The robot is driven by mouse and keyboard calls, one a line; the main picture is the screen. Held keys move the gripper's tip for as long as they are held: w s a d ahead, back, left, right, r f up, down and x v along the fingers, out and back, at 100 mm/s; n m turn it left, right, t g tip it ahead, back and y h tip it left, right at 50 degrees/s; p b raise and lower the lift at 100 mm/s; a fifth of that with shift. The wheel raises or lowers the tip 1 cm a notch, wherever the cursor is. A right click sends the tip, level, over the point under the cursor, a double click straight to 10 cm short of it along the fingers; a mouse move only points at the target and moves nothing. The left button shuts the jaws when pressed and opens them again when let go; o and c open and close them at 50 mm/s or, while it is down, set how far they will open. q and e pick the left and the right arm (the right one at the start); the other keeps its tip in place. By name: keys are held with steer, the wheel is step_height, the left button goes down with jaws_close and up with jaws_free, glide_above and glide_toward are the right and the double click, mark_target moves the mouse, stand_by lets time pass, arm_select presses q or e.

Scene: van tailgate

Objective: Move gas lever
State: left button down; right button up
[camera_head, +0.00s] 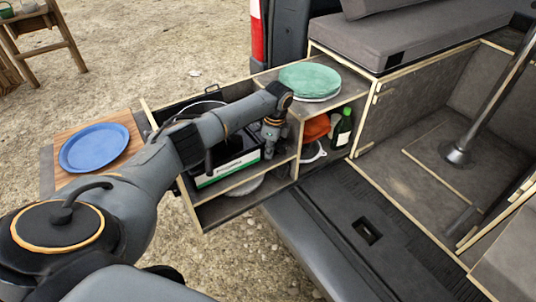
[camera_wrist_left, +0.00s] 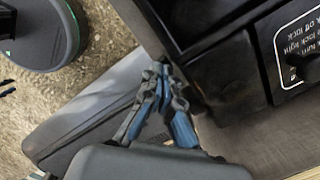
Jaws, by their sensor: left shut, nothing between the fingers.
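A black gas stove (camera_head: 232,148) with a white and green front strip sits in the pulled-out wooden kitchen drawer in the head view. In the left wrist view its dark panel carries a white-printed lock label (camera_wrist_left: 296,40), with a black lever or knob (camera_wrist_left: 306,68) at the right edge, partly cut off. My left gripper (camera_head: 269,152) points down at the right end of the stove, beside the shelf divider. In the left wrist view my left gripper (camera_wrist_left: 161,66) is shut and empty, apart from the lever and to its left. My right gripper is out of view.
A green plate stack (camera_head: 309,80) stands on the cabinet top right of my left gripper. An orange item (camera_head: 315,129) and a green bottle (camera_head: 342,128) sit below it. A blue plate (camera_head: 94,147) lies on a wooden side board (camera_head: 123,121). The van bumper (camera_head: 310,245) runs in front.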

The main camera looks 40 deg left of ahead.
arm_select(q)
steer(key=shift+w+r, duration=0.15)
steer(key=w+d+r+p, duration=0.1)
steer(key=d+r, duration=0.3)
steer(key=r, duration=0.9)
steer(key=shift+p, duration=0.3)
stand_by(0.3)
